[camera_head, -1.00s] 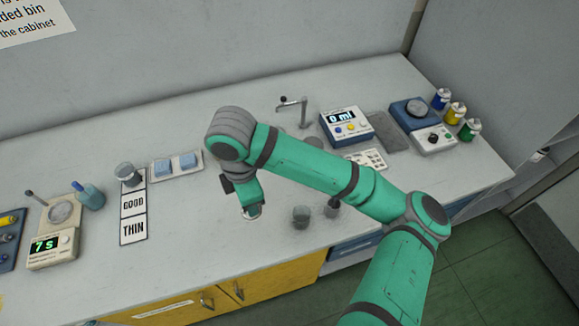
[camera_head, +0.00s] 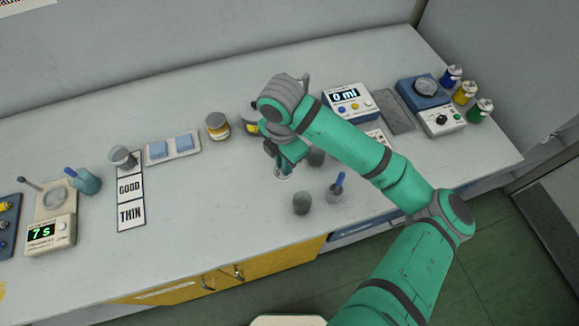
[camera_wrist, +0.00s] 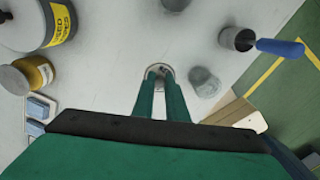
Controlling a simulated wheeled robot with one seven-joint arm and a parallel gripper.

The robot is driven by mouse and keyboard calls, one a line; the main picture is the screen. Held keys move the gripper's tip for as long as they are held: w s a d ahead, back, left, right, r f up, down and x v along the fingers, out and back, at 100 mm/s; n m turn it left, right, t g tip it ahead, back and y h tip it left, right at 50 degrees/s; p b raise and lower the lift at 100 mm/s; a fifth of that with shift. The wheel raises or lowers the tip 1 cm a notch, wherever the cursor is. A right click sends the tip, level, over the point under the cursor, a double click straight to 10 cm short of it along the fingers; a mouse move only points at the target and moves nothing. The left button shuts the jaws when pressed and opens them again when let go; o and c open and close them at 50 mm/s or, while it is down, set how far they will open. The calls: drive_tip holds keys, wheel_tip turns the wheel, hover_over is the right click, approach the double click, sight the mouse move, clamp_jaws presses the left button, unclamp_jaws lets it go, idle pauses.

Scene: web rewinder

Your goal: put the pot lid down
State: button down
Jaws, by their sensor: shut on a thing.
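My gripper (camera_wrist: 160,80) is shut on a small round pale grey piece, which looks like the pot lid (camera_wrist: 165,70). The lid also shows in the head view (camera_head: 284,173), below my fingers and over the middle of the counter. I cannot tell if it touches the counter. A small jar (camera_head: 217,126) with a yellow label and grey top stands left of my gripper; it also shows in the wrist view (camera_wrist: 38,72). Which pot the lid belongs to is not clear.
Grey cups (camera_head: 301,204) stand near, one (camera_head: 336,193) holding a blue-handled tool. A used-wipes tub (camera_wrist: 30,25), partly hidden in the head view, stands behind. Clear counter lies between card and cups.

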drive_tip(key=f, duration=0.1)
drive_tip(key=w+d+f, duration=0.1)
drive_tip(key=w+f, duration=0.1)
drive_tip(key=shift+w+d+f, duration=0.1)
drive_tip(key=shift+d+f, duration=0.05)
drive_tip(key=shift+d, duration=0.1)
drive_tip(key=shift+w+d+f, duration=0.1)
drive_tip(key=shift+f, duration=1.5)
drive_tip(key=shift+f, duration=0.2)
drive_tip(key=c, duration=1.8)
unclamp_jaws()
drive_tip(key=shift+o, duration=0.2)
drive_tip(key=shift+r, duration=0.1)
